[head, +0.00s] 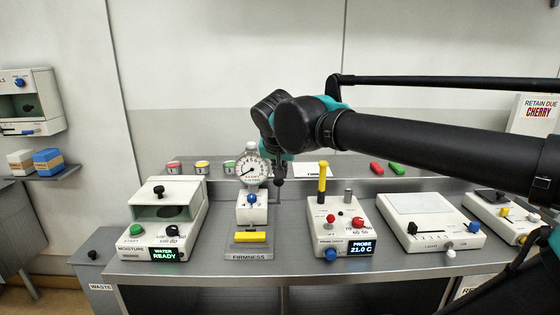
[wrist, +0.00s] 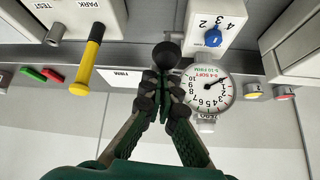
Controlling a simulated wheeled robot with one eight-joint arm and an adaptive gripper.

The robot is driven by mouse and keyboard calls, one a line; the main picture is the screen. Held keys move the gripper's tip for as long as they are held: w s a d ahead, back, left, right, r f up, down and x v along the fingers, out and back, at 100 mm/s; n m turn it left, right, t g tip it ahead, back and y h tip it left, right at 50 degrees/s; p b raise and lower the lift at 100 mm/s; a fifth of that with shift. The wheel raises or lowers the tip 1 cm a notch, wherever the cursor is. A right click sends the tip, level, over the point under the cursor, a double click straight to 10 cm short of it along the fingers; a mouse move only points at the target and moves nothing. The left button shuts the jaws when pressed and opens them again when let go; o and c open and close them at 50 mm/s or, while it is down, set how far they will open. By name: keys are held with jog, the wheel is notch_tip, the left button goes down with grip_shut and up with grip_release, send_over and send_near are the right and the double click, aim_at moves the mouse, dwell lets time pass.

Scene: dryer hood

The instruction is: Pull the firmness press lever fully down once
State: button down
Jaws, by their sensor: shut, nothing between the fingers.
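The firmness press (head: 252,212) stands on the bench with a round dial gauge (head: 250,169), a blue knob (head: 252,198) and a yellow bar (head: 250,237) in front. The lever's black ball knob (head: 278,182) is just right of the gauge. In the wrist view the ball (wrist: 167,55) sits just beyond my fingertips, and the gauge (wrist: 208,92) is beside them. My gripper (wrist: 163,84) is shut and empty. I cannot tell whether it touches the ball. The lever's rod is mostly hidden. In the head view my arm hides most of the gripper.
The moisture unit (head: 165,222) stands left of the press. The probe unit (head: 342,222) with its upright yellow handle (head: 323,176) stands close on the right. Several coloured tins and blocks lie on the back ledge. The space above the bench front is clear.

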aim_at(283, 183)
jog(key=s+f+t, duration=0.1)
jog(key=s+f, duration=0.5)
dwell(0.4)
jog(key=shift+d, duration=0.1)
jog(key=shift+t, duration=0.3)
jog(key=w+r, duration=0.3)
jog(key=shift+w+d+r, duration=0.2)
jog(key=shift+w+d, duration=0.05)
jog(key=shift+w, duration=0.05)
jog(key=s+f+v, duration=0.1)
jog(key=v, duration=0.8)
jog(key=shift+s, duration=0.4)
jog(key=shift+r, duration=0.15)
